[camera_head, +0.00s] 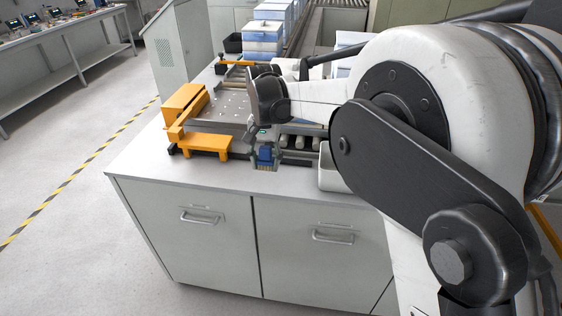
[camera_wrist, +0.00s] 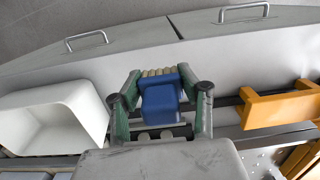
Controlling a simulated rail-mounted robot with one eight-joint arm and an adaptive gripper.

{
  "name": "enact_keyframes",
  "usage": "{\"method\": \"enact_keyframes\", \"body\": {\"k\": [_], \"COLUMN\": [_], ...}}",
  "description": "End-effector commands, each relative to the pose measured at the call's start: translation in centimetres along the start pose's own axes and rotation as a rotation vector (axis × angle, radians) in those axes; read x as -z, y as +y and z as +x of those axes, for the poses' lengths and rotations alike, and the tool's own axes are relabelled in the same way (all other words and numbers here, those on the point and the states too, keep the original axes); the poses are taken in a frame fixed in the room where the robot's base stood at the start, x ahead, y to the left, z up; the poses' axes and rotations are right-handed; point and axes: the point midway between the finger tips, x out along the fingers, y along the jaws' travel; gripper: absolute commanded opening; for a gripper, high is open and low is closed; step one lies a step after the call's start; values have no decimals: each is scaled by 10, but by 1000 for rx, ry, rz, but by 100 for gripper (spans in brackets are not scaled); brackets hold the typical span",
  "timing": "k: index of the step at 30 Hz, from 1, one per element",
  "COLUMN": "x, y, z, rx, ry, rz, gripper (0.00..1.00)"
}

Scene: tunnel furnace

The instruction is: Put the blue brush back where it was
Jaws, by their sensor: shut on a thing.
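The blue brush (camera_wrist: 161,103) has a blue body and a pale tan bristle edge. In the wrist view it sits between the two green-grey fingers of my gripper (camera_wrist: 166,84), which is shut on it. In the head view the brush (camera_head: 265,155) is seen at my gripper (camera_head: 264,142), over the front part of the worktop, beside the orange bracket. Whether the brush touches the surface below cannot be told.
A white open bin (camera_wrist: 52,118) is left of my gripper in the wrist view; its edge also shows in the head view (camera_head: 330,180). An orange bracket (camera_wrist: 280,107) stands on the other side. The fixture plate (camera_head: 228,105) lies behind. The worktop's front left (camera_head: 145,158) is clear.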

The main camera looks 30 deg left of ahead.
Motion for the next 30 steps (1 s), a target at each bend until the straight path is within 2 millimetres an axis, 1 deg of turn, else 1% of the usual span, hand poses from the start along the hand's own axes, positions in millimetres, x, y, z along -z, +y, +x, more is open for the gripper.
{"method": "enact_keyframes", "body": {"k": [1, 9, 12, 15, 22, 30], "x": [10, 53, 66, 75, 80, 82], "y": [-1, -4, -5, -6, -6, -6], "z": [5, 28, 35, 40, 48, 80], "rx": [0, 0, 0, 0, 0, 0], "ry": [0, 0, 0, 0, 0, 0], "rz": [1, 1, 1, 0, -1, -1], "gripper": [0, 0, 0, 0, 0, 0]}}
